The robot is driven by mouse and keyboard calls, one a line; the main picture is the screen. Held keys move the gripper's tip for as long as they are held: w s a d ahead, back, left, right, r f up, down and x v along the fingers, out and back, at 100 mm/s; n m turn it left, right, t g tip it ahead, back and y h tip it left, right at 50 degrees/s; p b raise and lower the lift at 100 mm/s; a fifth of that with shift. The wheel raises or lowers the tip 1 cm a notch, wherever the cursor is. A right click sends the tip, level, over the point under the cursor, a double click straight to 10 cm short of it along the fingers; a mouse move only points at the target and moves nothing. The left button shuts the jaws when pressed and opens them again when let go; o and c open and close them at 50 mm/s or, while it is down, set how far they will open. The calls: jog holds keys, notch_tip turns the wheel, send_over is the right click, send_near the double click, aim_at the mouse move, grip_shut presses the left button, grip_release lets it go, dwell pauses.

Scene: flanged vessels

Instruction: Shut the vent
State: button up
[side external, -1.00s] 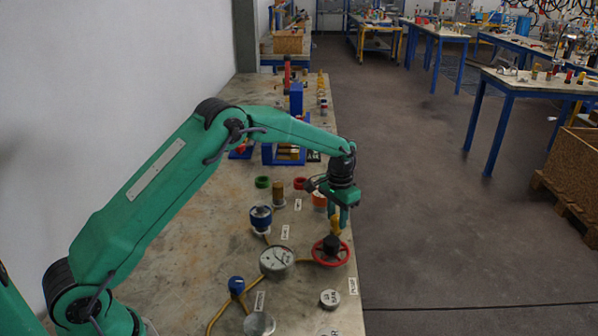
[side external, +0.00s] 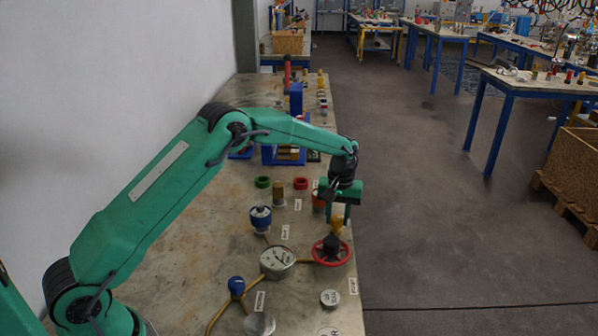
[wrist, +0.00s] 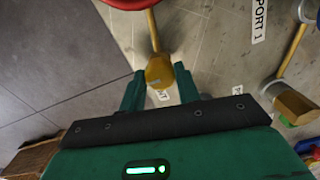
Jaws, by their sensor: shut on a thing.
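A brass-coloured knob (side external: 337,225) stands behind the red handwheel (side external: 331,251), at the end of a thin brass pipe. I cannot read a label naming it as the vent. In the wrist view the knob (wrist: 158,72) sits between my two green fingertips, with its pipe running up towards a red rim (wrist: 130,3). My gripper (side external: 338,219) points down over the knob and is shut on it. The fingers also show in the wrist view (wrist: 158,87). The fingers partly hide the knob in the side view.
A pressure gauge (side external: 277,262) stands left of the handwheel. A second brass-coloured fitting (wrist: 297,105) shows at right in the wrist view. The bench's right edge is close to the knob.

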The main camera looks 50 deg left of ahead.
aim_at(338, 218)
jog(key=shift+d+f, duration=0.1)
jog(key=shift+d, duration=0.15)
jog(key=o, duration=1)
jog(key=shift+a, duration=0.1)
jog(key=shift+w+r, duration=0.15)
jog(key=shift+r, duration=3.8)
